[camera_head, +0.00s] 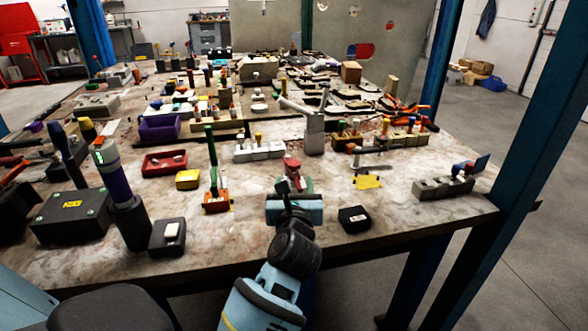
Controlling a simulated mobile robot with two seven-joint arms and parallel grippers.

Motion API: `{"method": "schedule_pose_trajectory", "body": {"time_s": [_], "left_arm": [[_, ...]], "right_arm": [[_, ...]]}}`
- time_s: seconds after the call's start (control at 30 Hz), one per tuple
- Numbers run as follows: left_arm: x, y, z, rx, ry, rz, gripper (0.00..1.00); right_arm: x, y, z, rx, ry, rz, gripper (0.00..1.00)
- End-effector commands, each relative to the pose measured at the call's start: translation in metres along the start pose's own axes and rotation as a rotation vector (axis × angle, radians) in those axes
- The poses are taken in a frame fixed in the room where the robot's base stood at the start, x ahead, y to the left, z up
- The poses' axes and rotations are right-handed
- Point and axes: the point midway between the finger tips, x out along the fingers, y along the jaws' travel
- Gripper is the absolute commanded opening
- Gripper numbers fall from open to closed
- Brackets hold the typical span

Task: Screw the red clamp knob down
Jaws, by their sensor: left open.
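A red knob (292,164) stands near the middle of the bench, just beyond my left gripper. Something green shows below it, but its base and the clamp under it are largely hidden by my gripper. My left gripper (293,188) reaches in from the bottom middle over the near part of the bench. It is open, with its pale blue body toward me and its fingers toward the knob. I cannot tell whether the fingers are around the knob or short of it. My right gripper is not in view.
A red block with a tall green handle (211,165) stands left of the gripper. A small black box (354,219) lies to its right. A yellow box (188,179), a red tray (164,163) and a grey holder (443,188) are nearby.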

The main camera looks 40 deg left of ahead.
Motion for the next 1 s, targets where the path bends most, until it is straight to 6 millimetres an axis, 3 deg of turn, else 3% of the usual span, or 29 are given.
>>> {"method": "schedule_pose_trajectory", "body": {"time_s": [0.4,0.83,1.0], "left_arm": [[0.058,0.000,0.001,0.004,-0.002,0.000,0.51],[0.069,0.001,0.000,0.002,-0.001,0.000,0.51],[0.069,0.001,0.000,0.003,-0.001,0.000,0.32]], "right_arm": [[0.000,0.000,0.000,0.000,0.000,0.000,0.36],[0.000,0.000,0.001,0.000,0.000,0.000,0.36],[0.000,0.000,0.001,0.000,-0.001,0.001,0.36]]}}
